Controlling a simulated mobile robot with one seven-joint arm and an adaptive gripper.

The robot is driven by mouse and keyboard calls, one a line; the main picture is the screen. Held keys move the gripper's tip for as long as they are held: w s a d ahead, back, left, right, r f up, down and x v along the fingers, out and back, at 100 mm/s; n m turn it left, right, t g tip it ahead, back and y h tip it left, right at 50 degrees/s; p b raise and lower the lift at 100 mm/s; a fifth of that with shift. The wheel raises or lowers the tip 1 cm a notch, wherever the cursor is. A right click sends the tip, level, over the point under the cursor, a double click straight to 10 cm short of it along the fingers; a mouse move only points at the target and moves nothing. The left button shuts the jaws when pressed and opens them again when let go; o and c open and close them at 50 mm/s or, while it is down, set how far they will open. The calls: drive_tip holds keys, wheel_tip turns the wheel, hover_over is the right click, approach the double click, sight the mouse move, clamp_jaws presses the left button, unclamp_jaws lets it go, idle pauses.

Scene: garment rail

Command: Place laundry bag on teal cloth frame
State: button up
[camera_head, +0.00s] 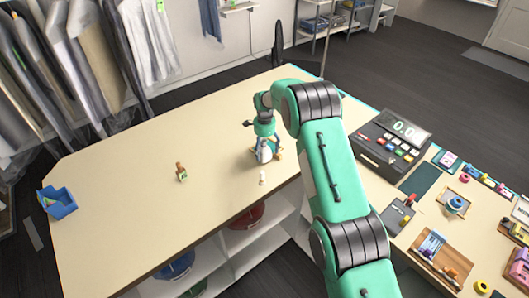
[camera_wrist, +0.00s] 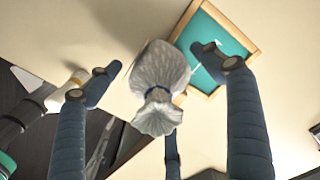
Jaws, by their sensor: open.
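The laundry bag (camera_wrist: 160,72) is a pale grey sack with a tied neck, between my fingers in the wrist view. In the head view only a whitish part of it (camera_head: 265,154) shows below my gripper (camera_head: 264,148). My gripper (camera_wrist: 160,68) is open, with one finger left of the bag, one right of it, and a third below its neck. The teal cloth frame (camera_wrist: 248,38), teal with a wooden border, lies just right of the bag. The bag's right side overlaps the frame's left border in the picture; I cannot tell whether it touches it.
A small white bottle (camera_head: 262,178) stands near the counter's front edge, close to my gripper. A brown bottle (camera_head: 181,173) and a blue bin (camera_head: 58,202) are further left. A cash register (camera_head: 390,142) stands right of my arm. The counter's left half is mostly clear.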

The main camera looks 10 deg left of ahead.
sight(264, 140)
wheel_tip(264, 140, up, 11)
drive_tip(key=shift+f+b, duration=0.15)
drive_tip(key=shift+b, duration=0.35)
idle(0.5)
